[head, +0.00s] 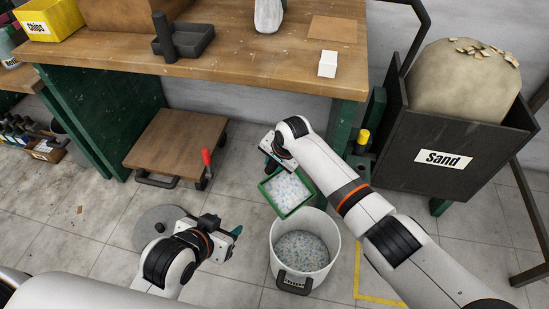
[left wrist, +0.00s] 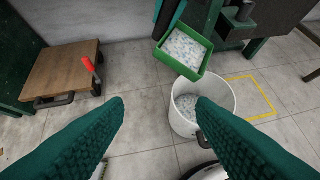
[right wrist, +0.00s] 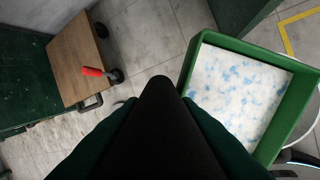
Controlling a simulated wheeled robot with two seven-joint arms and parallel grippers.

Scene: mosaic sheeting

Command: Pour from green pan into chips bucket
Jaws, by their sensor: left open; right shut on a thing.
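The green pan (head: 268,198) is full of white chips with blue flecks. My right gripper (head: 271,163) is shut on its black handle (right wrist: 160,105). The pan is held at the far rim of the white bucket (head: 333,247); how far it is tilted is hard to tell. The bucket stands on the floor with similar chips inside; the writing on its dark front tag (head: 295,281) is unreadable. The pan (left wrist: 184,70) and bucket (left wrist: 186,126) also show in the left wrist view. My left gripper (head: 236,231) is open and empty, left of the bucket.
A round grey lid-like disc (head: 150,226) lies on the floor beside my left arm. A wooden dolly (head: 172,139) with a red handle stands behind. The workbench (head: 250,66) holds a yellow bin (head: 62,12) marked Chips. A dark Sand bin (head: 400,155) stands at right.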

